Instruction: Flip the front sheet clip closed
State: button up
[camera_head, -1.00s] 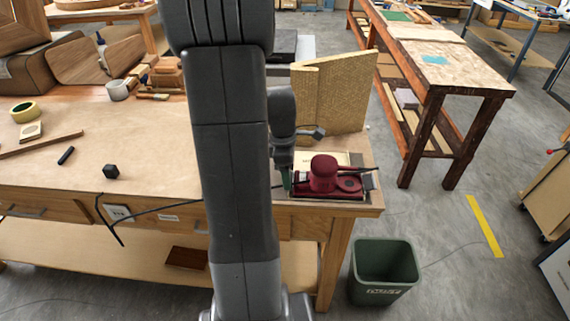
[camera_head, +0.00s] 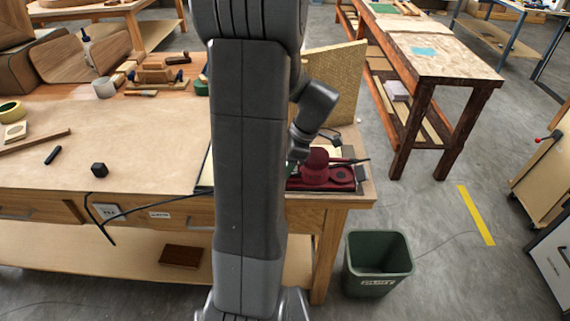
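A dark red sheet sander (camera_head: 320,171) lies at the right end of the workbench (camera_head: 130,150), partly behind my arm. Its left end is hidden. A thin dark bar sticks out to the right near its top. Small dark parts show at its right end, but I cannot make out the front sheet clip or whether it is open. My gripper (camera_head: 297,158) is at the sander's left side, by the round knob. It is small and mostly hidden behind my wrist, so its opening and any contact do not show.
A tan textured board (camera_head: 338,85) stands upright behind the sander. A green bin (camera_head: 378,262) is on the floor at the bench's right front. A second wooden table (camera_head: 450,65) stands at right.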

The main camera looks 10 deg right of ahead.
jog(key=o, duration=1)
jog(key=shift+c, duration=0.2)
jog(key=v, duration=1.3)
jog(key=shift+s+d+r+b, duration=0.1)
jog(key=shift+d+r+b, duration=0.1)
jog(key=shift+r+b, duration=0.15)
jog(key=shift+c, duration=0.4)
